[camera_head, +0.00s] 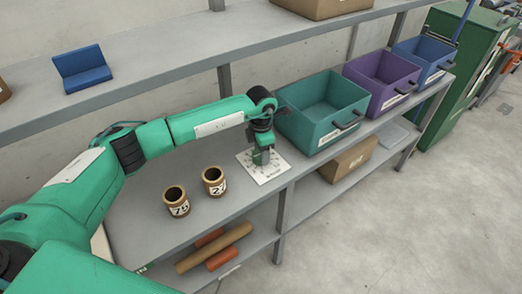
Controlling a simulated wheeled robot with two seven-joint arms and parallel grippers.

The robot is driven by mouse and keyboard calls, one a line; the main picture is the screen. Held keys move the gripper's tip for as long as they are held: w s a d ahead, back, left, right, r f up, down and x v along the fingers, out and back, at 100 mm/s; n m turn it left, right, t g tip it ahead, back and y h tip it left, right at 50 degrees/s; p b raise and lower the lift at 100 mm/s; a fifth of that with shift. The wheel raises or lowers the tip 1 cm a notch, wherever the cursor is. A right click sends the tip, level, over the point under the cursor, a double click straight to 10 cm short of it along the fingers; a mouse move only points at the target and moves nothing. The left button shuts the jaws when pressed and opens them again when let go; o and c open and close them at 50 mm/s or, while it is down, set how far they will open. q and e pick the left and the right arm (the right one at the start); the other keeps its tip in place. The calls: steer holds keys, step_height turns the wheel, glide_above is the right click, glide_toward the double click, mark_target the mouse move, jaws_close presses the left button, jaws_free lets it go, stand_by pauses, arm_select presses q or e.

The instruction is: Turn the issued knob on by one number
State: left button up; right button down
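A white square dial plate (268,176) with dark marks lies on the shelf in the middle of the camera_head view. My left gripper (261,158) points down over the middle of the plate, at or just above it. The knob is not clearly seen; the gripper covers the plate's centre. I cannot tell whether the fingers are open or closed on the knob. My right gripper is not in view.
Two brown cups with number labels, one (176,202) and another (214,181), stand left of the plate. A teal bin (310,128), a purple bin (400,75) and a blue bin (433,53) stand to the right. An upper shelf (200,45) runs behind my arm.

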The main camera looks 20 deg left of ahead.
arm_select(q)
steer(key=shift+o, duration=1.4)
step_height(320, 180, up, 7)
steer(key=shift+f+b, duration=0.2)
steer(key=shift+b, duration=0.5)
steer(key=shift+r, duration=0.45)
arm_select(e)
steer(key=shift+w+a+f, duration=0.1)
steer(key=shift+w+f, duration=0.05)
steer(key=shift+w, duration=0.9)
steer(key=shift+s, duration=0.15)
